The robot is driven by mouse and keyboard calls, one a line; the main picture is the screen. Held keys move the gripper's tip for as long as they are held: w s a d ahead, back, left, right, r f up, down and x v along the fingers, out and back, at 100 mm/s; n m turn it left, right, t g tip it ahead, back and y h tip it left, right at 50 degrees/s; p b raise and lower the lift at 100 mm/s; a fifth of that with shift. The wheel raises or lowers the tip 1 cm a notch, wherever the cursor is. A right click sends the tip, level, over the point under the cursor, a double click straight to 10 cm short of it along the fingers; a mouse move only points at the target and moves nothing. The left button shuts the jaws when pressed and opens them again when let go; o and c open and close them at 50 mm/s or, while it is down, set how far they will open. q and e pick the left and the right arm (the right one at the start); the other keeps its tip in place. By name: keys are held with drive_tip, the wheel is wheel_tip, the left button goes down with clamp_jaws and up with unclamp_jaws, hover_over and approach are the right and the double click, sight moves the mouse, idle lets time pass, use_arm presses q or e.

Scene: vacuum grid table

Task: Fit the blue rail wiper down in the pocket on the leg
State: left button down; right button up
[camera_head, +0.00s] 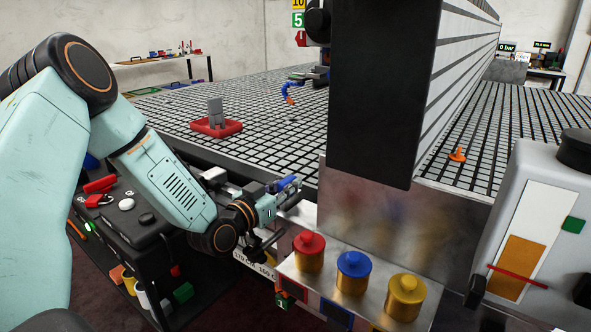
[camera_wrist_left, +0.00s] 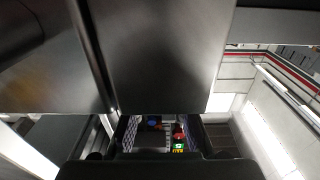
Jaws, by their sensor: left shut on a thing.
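My left gripper (camera_head: 276,204) reaches in from the left and is shut on the blue rail wiper (camera_head: 287,183), whose blue part shows at the fingertips. It is by the table's front edge, left of the gantry leg (camera_head: 385,100), a tall dark block with a bare metal lower part. I cannot make out the pocket, nor whether the wiper touches the leg. In the left wrist view, large dark metal faces (camera_wrist_left: 160,55) fill most of the picture, and neither the wiper nor the fingertips can be told apart. My right gripper is not in view.
A metal shelf (camera_head: 335,290) with red, blue and yellow-topped brass jars stands in front of the leg. A red tray (camera_head: 216,131) with a grey part lies on the grid table (camera_head: 265,95). An orange cone (camera_head: 457,154) is right of the leg. A black cart (camera_head: 125,225) stands at left.

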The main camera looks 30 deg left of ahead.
use_arm(q)
drive_tip(key=c, duration=1.2)
unclamp_jaws()
drive_tip(key=shift+r, duration=0.7)
wheel_tip(320, 180, up, 9)
drive_tip(key=shift+f, duration=0.2)
